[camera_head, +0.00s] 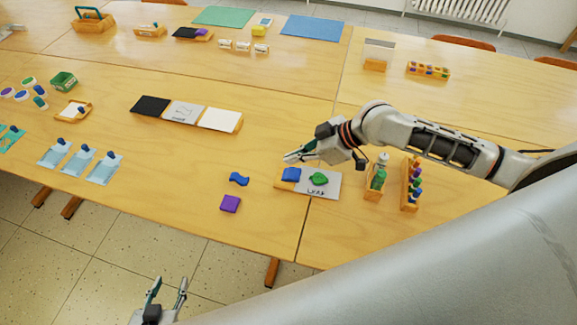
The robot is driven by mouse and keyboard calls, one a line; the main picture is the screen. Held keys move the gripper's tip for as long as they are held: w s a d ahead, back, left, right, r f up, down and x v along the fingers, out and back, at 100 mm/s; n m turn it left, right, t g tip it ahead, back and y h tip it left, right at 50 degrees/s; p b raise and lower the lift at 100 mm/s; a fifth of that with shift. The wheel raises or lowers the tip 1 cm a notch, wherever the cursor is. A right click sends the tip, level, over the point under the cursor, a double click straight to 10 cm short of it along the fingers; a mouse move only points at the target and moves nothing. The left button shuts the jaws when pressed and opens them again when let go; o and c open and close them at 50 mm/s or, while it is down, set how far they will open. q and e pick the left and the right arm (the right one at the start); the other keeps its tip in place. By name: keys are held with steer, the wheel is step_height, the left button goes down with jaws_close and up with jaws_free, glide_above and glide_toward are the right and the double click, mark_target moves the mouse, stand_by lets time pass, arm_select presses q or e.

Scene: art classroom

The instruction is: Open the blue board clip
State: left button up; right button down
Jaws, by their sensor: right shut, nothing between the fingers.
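A white board marked LEAF (327,191) lies near the front of the table, with a green leaf shape on it. A blue block-like piece, seemingly the blue board clip (291,175), sits at the board's left end; whether it is open is too small to tell. My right gripper (289,157) is shut and empty, just behind and above the blue clip. I cannot tell if it touches the clip. My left gripper (167,290) is open and empty at the bottom, over the floor in front of the table.
A wavy blue piece (239,179) and a purple block (230,204) lie left of the board. A bottle holder (374,183) and a rack of coloured pieces (410,184) stand at its right, under my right arm. Three panels (184,112) lie further back.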

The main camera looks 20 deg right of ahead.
arm_select(q)
steer(key=shift+w+d+r, duration=0.4)
steer(key=shift+w+r, duration=0.1)
arm_select(e)
steer(key=s+d+r, duration=0.1)
steer(key=d+r, duration=0.2)
steer(key=r, duration=0.2)
steer(key=shift+s+r, duration=0.25)
steer(key=shift+r, duration=0.15)
